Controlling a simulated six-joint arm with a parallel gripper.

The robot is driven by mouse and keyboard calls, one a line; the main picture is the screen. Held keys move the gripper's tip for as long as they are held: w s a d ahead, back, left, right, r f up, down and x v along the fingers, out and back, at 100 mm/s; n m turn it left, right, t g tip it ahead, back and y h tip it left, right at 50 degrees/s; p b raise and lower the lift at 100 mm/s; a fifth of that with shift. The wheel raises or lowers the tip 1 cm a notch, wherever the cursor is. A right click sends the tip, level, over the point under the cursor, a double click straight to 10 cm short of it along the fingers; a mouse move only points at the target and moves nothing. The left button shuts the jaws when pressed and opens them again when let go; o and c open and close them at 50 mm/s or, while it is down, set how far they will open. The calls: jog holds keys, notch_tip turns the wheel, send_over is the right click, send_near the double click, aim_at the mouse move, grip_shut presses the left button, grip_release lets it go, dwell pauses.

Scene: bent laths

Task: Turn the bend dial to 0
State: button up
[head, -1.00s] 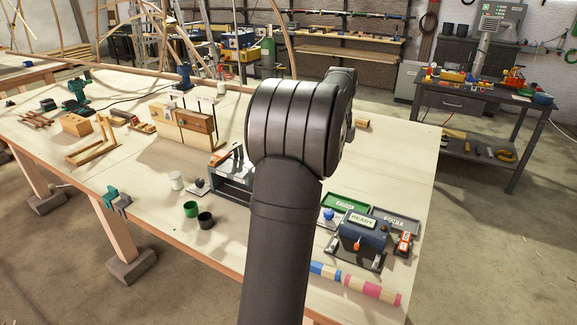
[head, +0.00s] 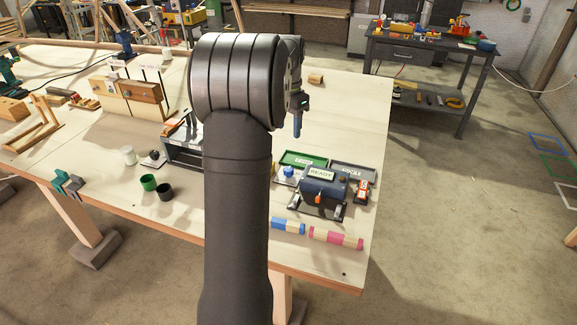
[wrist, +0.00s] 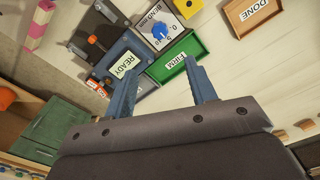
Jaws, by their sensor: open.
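The bend dial is a blue knob (wrist: 160,32) on a pale plate marked "BEND mm", with 0 and 5 readable. Its pointer is too small to read. In the head view the blue knob (head: 289,172) sits left of the blue-grey box with the READY sign (head: 322,182). My gripper (wrist: 158,62) is open and empty, and the dial appears beyond the gap between its fingers, apart from them. In the head view a blue finger (head: 297,122) of it shows above the bench behind the dial; the rest is partly hidden by my arm.
A green tray marked FIRM (wrist: 190,44) lies beside the dial. A wooden tray marked DONE (wrist: 232,16) is farther right. The READY box also shows in the wrist view (wrist: 112,78). Blue-banded (head: 288,226) and pink-banded (head: 335,238) laths lie near the front edge.

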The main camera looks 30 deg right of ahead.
aim_at(288, 169)
notch_tip(288, 169, down, 15)
jog(key=shift+f, duration=0.2)
dwell(0.3)
jog(key=c, duration=1)
